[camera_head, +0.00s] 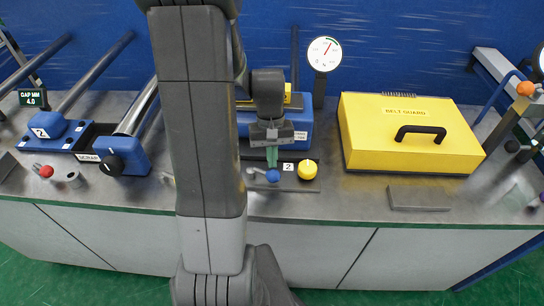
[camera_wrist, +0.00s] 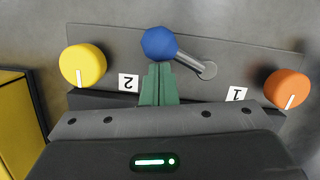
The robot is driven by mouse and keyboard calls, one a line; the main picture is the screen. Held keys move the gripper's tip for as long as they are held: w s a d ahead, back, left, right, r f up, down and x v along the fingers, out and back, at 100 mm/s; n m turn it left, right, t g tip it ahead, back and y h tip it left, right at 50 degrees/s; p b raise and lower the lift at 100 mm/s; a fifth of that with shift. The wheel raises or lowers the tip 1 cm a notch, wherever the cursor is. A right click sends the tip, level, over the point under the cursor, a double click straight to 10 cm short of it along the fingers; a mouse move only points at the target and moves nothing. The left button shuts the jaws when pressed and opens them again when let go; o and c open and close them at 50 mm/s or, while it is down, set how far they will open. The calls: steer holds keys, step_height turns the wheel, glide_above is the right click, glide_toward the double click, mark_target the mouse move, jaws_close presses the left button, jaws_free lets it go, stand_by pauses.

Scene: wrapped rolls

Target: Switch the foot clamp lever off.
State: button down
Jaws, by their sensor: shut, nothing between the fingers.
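A lever with a blue ball (camera_head: 273,175) sits on a dark plate at the bench front; no wording names it as the foot clamp. In the wrist view the blue ball (camera_wrist: 159,43) is at the left end of a metal rod (camera_wrist: 190,60), whose pivot is to the right. The ball lies towards the label 2 (camera_wrist: 129,82), away from the label 1 (camera_wrist: 237,94). My gripper (camera_head: 272,157) is shut and empty, green fingers pointing down. In the wrist view its fingertips (camera_wrist: 158,70) are right at the ball; I cannot tell whether they touch.
A yellow knob (camera_head: 307,169) and an orange knob (camera_wrist: 287,88) flank the lever. A yellow guard box (camera_head: 410,135) with a black handle stands to the right. A red-knobbed lever (camera_head: 46,171) is at far left. My arm hides part of the bench.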

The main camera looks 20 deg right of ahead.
mark_target(268, 176)
steer(key=shift+s, duration=0.15)
steer(key=m, duration=0.1)
steer(key=s+m, duration=0.1)
steer(key=shift+a+m+y, duration=0.3)
steer(key=shift+a+m, duration=0.05)
steer(key=shift+m, duration=0.05)
steer(key=m, duration=0.1)
steer(key=s+a+m, duration=0.1)
steer(key=m, duration=0.1)
steer(key=shift+s+a+m+t+y, duration=0.2)
steer(key=shift+s+m+t+y, duration=0.05)
steer(key=shift+m+t+y, duration=0.05)
steer(key=m, duration=0.1)
steer(key=a+m, duration=0.1)
steer(key=shift+s+a+m, duration=0.1)
steer(key=shift+s+m, duration=0.25)
steer(key=shift+m, duration=0.05)
steer(key=m, duration=0.1)
steer(key=a+m+t, duration=0.1)
steer(key=shift+s+a+m+y, duration=0.2)
steer(key=shift+m+y, duration=0.1)
steer(key=shift+m, duration=0.1)
steer(key=shift+a, duration=0.45)
steer(key=shift+r+p, duration=0.1)
steer(key=shift+p, duration=0.25)
